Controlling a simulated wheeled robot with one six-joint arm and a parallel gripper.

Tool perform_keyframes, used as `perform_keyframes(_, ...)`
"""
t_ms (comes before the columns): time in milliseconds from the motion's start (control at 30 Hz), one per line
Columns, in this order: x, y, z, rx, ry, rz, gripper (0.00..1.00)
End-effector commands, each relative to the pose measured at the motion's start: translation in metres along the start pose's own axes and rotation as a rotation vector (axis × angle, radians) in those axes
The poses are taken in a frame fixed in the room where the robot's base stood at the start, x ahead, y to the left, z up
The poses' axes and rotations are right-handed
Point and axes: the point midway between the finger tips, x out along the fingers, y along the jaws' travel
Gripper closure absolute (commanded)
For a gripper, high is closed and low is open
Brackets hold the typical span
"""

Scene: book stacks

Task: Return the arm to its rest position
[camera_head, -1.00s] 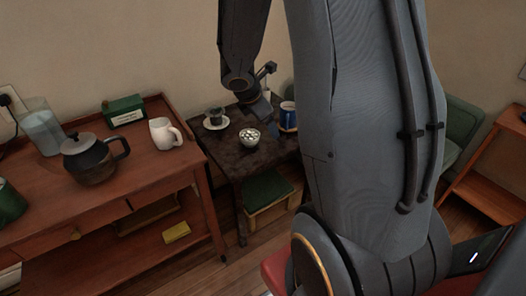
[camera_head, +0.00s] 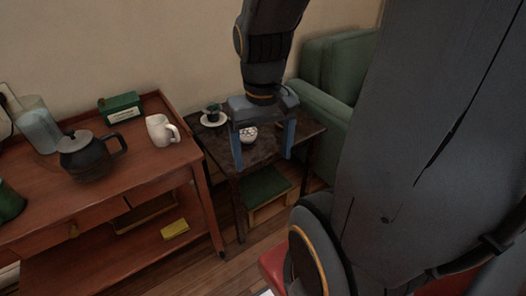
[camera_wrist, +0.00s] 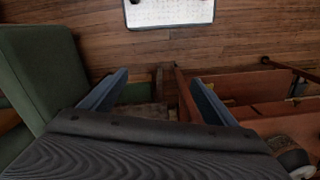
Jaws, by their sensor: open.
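My arm fills the right side of the head view and hangs down from the top middle. My gripper (camera_head: 262,150) is open and empty, its two blue fingers pointing down in front of the small dark table (camera_head: 226,160). In the wrist view the fingers of my gripper (camera_wrist: 155,95) are spread wide with nothing between them. A bowl with white pieces (camera_head: 248,134) stands on the small table, seen between the fingers and partly hidden. A dark cup on a white saucer (camera_head: 214,121) stands behind it to the left.
A wooden sideboard (camera_head: 40,195) on the left bears a dark teapot (camera_head: 88,158), a white mug (camera_head: 160,130), a green box (camera_head: 121,107) and a glass jar (camera_head: 40,128). A green armchair (camera_head: 335,70) stands right of the small table. Wooden floor (camera_head: 205,272) shows in front.

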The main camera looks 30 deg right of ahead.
Motion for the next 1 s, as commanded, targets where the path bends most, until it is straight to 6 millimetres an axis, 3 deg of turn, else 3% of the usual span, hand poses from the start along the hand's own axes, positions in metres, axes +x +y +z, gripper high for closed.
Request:
perform_keyframes(167, -0.008, -0.009, 0.002, -0.031, 0.0, 0.0, 0.19)
perform_keyframes(500, -0.037, -0.059, 0.014, -0.19, 0.002, -0.007, 0.19)
perform_keyframes(1000, -0.038, -0.064, 0.015, -0.203, 0.002, -0.007, 0.19)
